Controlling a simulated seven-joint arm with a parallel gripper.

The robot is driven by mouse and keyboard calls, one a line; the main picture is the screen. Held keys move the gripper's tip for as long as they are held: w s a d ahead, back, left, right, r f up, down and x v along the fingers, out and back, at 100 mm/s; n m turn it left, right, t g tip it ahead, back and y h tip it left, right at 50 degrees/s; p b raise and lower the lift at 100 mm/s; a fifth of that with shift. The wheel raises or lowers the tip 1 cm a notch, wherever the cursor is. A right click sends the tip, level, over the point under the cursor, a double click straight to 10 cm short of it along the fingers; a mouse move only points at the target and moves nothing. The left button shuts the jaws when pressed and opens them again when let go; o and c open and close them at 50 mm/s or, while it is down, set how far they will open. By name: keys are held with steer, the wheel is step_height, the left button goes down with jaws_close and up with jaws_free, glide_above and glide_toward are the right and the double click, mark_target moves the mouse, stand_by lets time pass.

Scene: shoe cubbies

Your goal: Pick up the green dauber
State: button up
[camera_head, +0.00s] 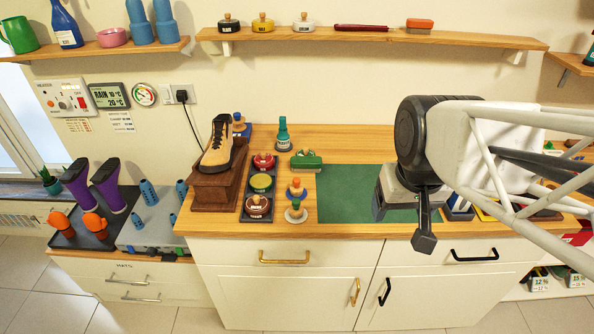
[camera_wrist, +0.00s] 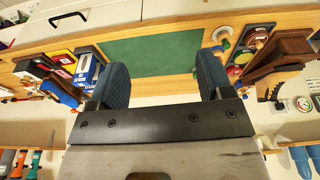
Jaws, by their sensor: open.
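In the wrist view, a small pale round thing (camera_wrist: 221,33) beside the mat may be the same dauber, too small to tell. My gripper (camera_wrist: 164,82) is open and empty, its two dark fingers wide apart. In the head view it hangs over the right part of the mat, well right of the daubers.
A tray of tins (camera_head: 258,195) and a boot on a wooden block (camera_head: 216,190) stand left of the daubers. A green brush (camera_head: 306,160) and a green bottle (camera_head: 283,134) stand behind. The green mat (camera_head: 350,190) is bare. A shelf (camera_head: 370,36) runs above.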

steer(key=w+a+f+n+g, duration=0.1)
steer(key=w+a+f, duration=0.25)
steer(key=w, duration=0.25)
steer(key=w+a+f+n, duration=0.2)
steer(key=w+a, duration=0.2)
steer(key=w, duration=0.2)
steer(key=n+g, duration=0.1)
steer(key=n, duration=0.1)
glide_above(296, 201)
step_height(296, 201, down, 11)
steer(key=shift+r, duration=0.1)
steer(key=shift+f, duration=1.3)
steer(key=shift+f, duration=2.6)
steer(key=c, duration=1)
